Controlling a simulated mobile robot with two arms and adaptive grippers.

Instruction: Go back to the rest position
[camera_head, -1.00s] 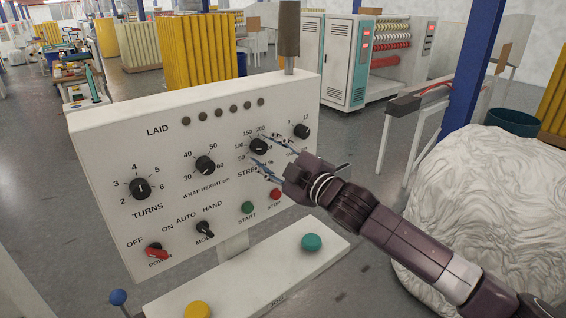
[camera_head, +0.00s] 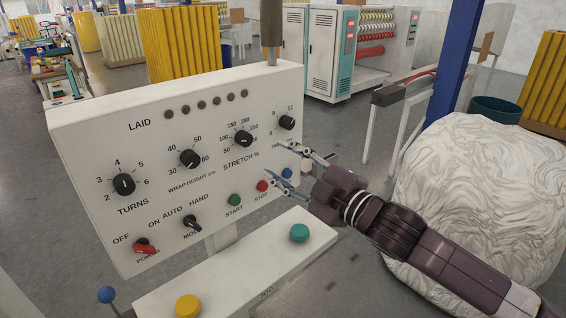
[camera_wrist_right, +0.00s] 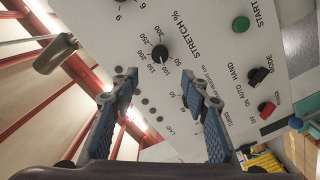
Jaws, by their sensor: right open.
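My right gripper (camera_head: 296,170) is open and empty in the head view, in front of the lower right part of the white control panel (camera_head: 95,210), apart from its knobs. The stretch knob (camera_head: 243,139) is to the upper left of the fingertips, and the red stop button (camera_head: 262,186) is just left of them. In the right wrist view the two blue fingers (camera_wrist_right: 155,95) are spread with nothing between them, and the stretch knob (camera_wrist_right: 160,54) shows beyond them. My left gripper is out of view.
A white base with a green button (camera_head: 299,232) and a yellow button (camera_head: 187,306) juts out below the panel. A large white wrapped bale (camera_head: 480,190) stands at the right, behind my right arm. Grey floor lies between the panel and the machines behind.

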